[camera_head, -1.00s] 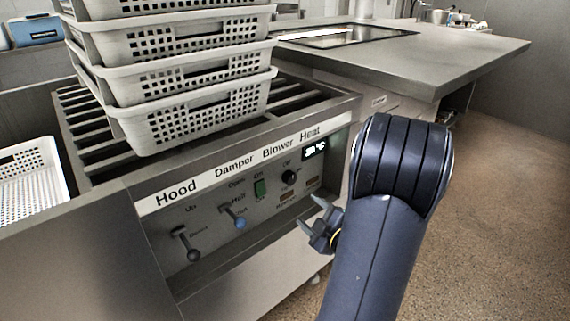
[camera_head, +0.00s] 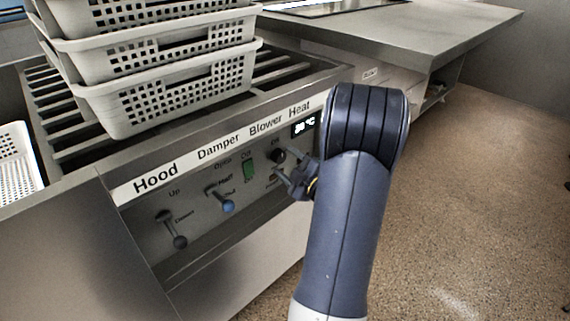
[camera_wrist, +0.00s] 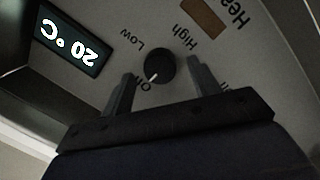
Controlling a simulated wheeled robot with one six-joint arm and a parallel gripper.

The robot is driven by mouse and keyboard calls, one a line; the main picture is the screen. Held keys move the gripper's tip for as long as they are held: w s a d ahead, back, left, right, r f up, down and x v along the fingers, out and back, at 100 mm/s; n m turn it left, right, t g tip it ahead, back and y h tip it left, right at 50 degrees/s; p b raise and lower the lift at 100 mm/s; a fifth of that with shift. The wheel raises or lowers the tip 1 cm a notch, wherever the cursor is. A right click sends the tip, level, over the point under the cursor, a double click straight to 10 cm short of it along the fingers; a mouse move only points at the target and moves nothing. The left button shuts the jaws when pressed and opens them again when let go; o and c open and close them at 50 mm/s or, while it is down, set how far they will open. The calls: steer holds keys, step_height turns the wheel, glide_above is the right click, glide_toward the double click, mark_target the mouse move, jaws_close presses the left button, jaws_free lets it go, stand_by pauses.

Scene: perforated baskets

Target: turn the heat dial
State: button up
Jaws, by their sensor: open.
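The heat dial (camera_head: 277,155) is a small round black knob under the "Heat" label on the metal control panel. It also shows in the wrist view (camera_wrist: 160,66), with a white pointer mark directed toward the "Off" lettering and "Low" and "High" printed around it. My gripper (camera_head: 284,176) is open just in front of the panel, close to the dial. In the wrist view my gripper's fingers (camera_wrist: 160,80) stand on either side of the dial, with gaps on both sides. I cannot tell how deep the fingertips reach. A display (camera_wrist: 70,42) beside the dial reads 20 °C.
Stacked white perforated baskets (camera_head: 180,92) stand on the slatted top above. Open floor (camera_head: 470,200) lies to the right.

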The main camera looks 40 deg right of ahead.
steer(key=shift+w, duration=0.65)
steer(key=shift+c, duration=0.6)
steer(key=c, duration=0.9)
steer(key=shift+o, duration=0.2)
